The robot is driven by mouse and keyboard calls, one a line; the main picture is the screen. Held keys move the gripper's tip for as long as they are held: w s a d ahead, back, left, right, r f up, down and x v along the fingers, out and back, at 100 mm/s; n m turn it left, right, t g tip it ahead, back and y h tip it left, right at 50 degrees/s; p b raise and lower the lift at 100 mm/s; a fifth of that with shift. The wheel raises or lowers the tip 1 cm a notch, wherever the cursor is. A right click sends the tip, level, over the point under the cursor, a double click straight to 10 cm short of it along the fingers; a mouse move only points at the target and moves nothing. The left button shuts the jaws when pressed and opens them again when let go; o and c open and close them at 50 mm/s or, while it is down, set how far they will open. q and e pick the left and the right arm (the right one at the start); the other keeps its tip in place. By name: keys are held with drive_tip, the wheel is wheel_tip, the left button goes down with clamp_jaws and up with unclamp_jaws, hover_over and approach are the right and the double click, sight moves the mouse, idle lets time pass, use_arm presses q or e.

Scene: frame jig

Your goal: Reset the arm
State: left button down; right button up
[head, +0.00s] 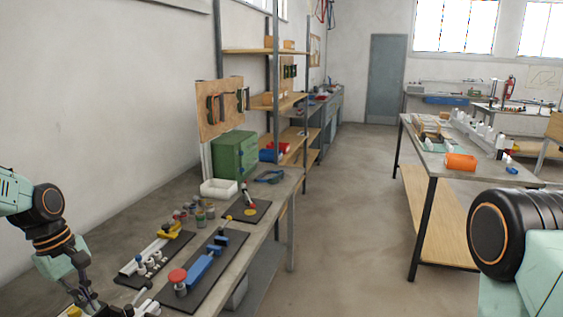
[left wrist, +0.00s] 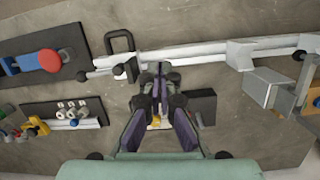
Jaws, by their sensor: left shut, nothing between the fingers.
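My left gripper (head: 92,300) hangs over the near left end of the workbench (head: 232,262) in the head view. In the left wrist view its dark fingers (left wrist: 161,72) are together with nothing between them. They point toward a long pale rail (left wrist: 190,54) of a frame jig; I cannot tell whether they touch it. A small dark block (left wrist: 201,104) is just right of the fingers. Part of my right arm shows at the right edge of the head view, but its gripper is out of view.
A dark plate (head: 228,251) bears a blue fixture (head: 203,264) and a red knob (head: 177,275). Beside it are a yellow clamp (head: 169,230), several small jars (head: 199,213), a white tray (head: 219,188) and a green cabinet (head: 234,155). The floor (head: 340,220) between the benches is clear.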

use_arm(q)
drive_tip(key=s+d+f+m, duration=0.2)
drive_tip(key=d+f, duration=0.2)
drive_tip(key=s+d+f+m, duration=0.2)
drive_tip(key=d+f, duration=0.2)
drive_tip(key=f, duration=0.1)
drive_tip(key=s+d+f+m, duration=0.1)
drive_tip(key=s+d+f, duration=0.1)
drive_tip(key=d+f, duration=0.3)
drive_tip(key=shift+f+m, duration=0.1)
drive_tip(key=shift+m, duration=0.3)
drive_tip(key=s+d+f+m+y, duration=0.1)
drive_tip(key=s+d+f+m, duration=0.25)
drive_tip(key=s, duration=0.75)
drive_tip(key=s+d+f+m+y, duration=0.1)
drive_tip(key=s+d+f+m, duration=0.25)
drive_tip(key=s, duration=0.75)
wheel_tip(320, 180, down, 13)
drive_tip(key=b, duration=1.3)
drive_tip(key=shift+a+m+b, duration=0.25)
drive_tip(key=shift+m+b, duration=0.05)
drive_tip(key=shift+b, duration=0.1)
use_arm(e)
wheel_tip(320, 180, down, 14)
drive_tip(key=shift+w, duration=0.45)
drive_tip(key=shift+a, duration=0.15)
